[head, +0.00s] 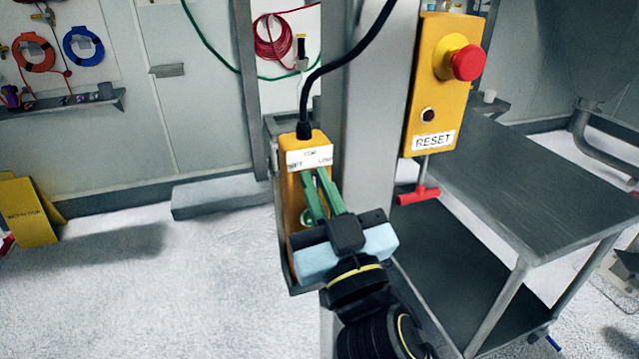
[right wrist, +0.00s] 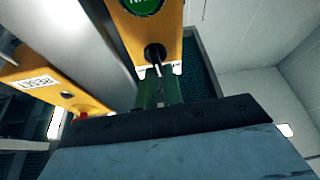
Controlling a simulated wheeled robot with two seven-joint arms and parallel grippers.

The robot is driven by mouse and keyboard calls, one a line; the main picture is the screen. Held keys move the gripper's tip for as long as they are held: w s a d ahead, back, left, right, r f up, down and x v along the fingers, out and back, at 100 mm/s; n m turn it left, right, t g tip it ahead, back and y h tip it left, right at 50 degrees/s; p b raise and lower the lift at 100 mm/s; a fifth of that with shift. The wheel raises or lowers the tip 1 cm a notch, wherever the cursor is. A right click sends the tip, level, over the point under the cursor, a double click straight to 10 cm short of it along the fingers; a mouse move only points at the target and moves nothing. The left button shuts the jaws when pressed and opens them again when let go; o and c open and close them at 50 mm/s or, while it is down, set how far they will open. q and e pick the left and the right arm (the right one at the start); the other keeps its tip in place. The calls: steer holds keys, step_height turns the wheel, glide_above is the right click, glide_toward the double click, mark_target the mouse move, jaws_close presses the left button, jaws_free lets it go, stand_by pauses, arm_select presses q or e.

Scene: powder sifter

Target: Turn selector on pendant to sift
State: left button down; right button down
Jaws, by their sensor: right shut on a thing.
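The yellow pendant (head: 283,205) hangs upright in a grey holder on the post in the head view, with a black cable from its top. A white label (head: 309,158) sits near its top; its small print is hard to read. In the right wrist view the pendant (right wrist: 178,30) shows a green button (right wrist: 142,5) and the black selector (right wrist: 154,52). My right gripper (head: 317,175) has its green fingers at the pendant's face, just under the label. They are shut on the selector (right wrist: 157,72), which they mostly hide in the head view. Its exact setting cannot be told. My left gripper is out of view.
A yellow RESET box (head: 437,85) with a red stop button (head: 467,63) is on the grey post (head: 372,120), right of my gripper. A red T-handle (head: 418,194) hangs below it. A metal table (head: 530,185) stands at the right. The floor at left is mostly clear.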

steer(key=shift+a+f+n+g+y+p, duration=0.15)
steer(key=shift+n+g+y+p, duration=0.5)
steer(key=shift+n+p, duration=1)
steer(key=shift+f+n+g+y+p, duration=0.2)
steer(key=shift+n+g+y+p, duration=0.45)
steer(key=shift+n+p, duration=1)
steer(key=shift+a+f+n+g+y+p, duration=0.15)
steer(key=shift+n+g+y+p, duration=0.7)
steer(key=shift+n, duration=1.45)
steer(key=shift+d, duration=0.1)
steer(key=c, duration=1.5)
jaws_free()
steer(key=shift+t, duration=0.25)
steer(key=shift+w, duration=0.1)
steer(key=shift+r, duration=0.1)
